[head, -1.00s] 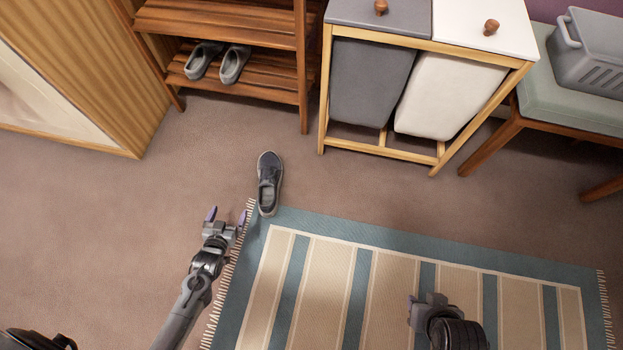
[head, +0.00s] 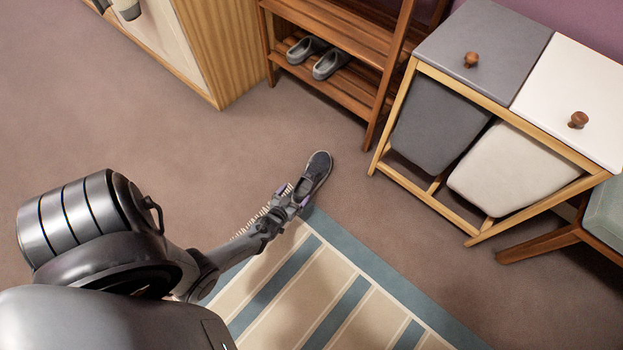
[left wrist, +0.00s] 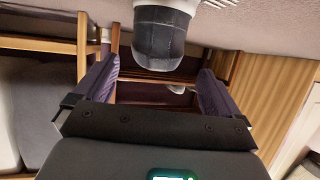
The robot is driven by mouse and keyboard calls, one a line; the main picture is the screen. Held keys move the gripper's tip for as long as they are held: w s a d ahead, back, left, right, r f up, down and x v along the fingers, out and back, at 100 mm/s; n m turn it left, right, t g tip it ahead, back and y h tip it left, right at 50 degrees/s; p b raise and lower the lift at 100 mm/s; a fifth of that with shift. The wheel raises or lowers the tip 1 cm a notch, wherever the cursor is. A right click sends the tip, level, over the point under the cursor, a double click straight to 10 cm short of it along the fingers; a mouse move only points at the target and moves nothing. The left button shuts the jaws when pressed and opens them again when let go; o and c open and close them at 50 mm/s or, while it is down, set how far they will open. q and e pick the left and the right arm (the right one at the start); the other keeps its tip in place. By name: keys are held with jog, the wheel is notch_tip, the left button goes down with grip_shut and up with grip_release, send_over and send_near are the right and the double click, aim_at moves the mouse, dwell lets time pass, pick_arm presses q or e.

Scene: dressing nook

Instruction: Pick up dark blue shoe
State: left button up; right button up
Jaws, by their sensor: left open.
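The dark blue shoe (head: 319,167) with a light sole lies on the carpet at the corner of the striped rug (head: 352,251). In the head view my left gripper (head: 296,194) is at the near end of the shoe and overlaps it in the picture. In the left wrist view the shoe (left wrist: 163,38) shows ahead at the top middle, between the lines of the two purple-padded fingers (left wrist: 157,85). The fingers are spread apart with nothing between them. Whether they touch the shoe I cannot tell. My right gripper is out of view.
A wooden shoe rack (head: 345,88) with a grey pair of shoes (head: 320,58) stands behind. A laundry hamper (head: 432,128) with grey and white bags is at the right, beside a bench (head: 557,240). Carpet is clear at the left.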

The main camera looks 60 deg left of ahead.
aim_at(303, 192)
pick_arm(q)
jog(key=shift+w+d+f, duration=0.2)
jog(key=shift+w+f, duration=0.05)
jog(key=shift+w, duration=0.5)
jog(key=shift+w+a+f+b, duration=0.3)
jog(key=shift+a+b, duration=0.15)
jog(key=shift+b, duration=0.25)
jog(key=b+x, duration=0.2)
jog(key=x, duration=0.1)
jog(key=shift+s+a, duration=0.15)
jog(key=shift+w+a+b, duration=0.1)
jog(key=shift+w+b, duration=0.35)
jog(key=shift+w, duration=0.15)
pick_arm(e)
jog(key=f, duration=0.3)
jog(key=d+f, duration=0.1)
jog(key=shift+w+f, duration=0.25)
pick_arm(q)
jog(key=shift+s, duration=0.2)
jog(key=c, duration=1.6)
jog(key=shift+c, duration=0.4)
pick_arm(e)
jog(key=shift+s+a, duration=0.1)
pick_arm(q)
jog(key=shift+w+r, duration=0.1)
jog(key=shift+r, duration=0.05)
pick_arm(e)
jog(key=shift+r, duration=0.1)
